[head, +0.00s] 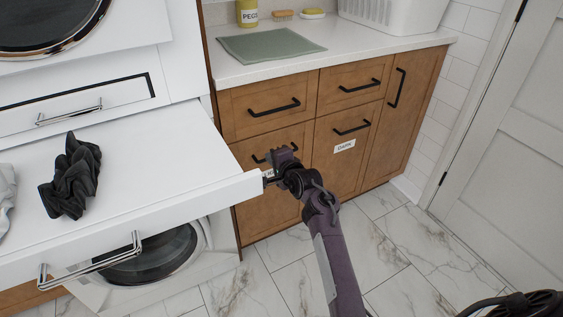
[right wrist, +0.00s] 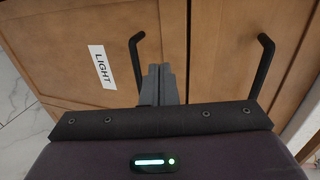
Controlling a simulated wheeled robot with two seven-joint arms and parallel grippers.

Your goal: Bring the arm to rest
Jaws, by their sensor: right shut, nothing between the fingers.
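My right arm reaches up from the bottom of the head view. Its gripper (head: 270,175) is in front of the lower left wooden cabinet front (head: 252,155), close to the corner of the white pull-out shelf (head: 200,165). In the right wrist view the two grey fingers (right wrist: 159,84) are shut together with nothing between them. They point at the wooden fronts, between two black bar handles (right wrist: 137,60) (right wrist: 262,65). I cannot tell whether they touch the wood. My left gripper is not in view.
A dark crumpled cloth (head: 73,176) lies on the shelf; pale cloth (head: 5,195) is at its left edge. The counter holds a green mat (head: 270,45), a yellow container (head: 247,12) and a white basket (head: 390,12). The marble floor (head: 400,260) is open toward the white door (head: 510,130).

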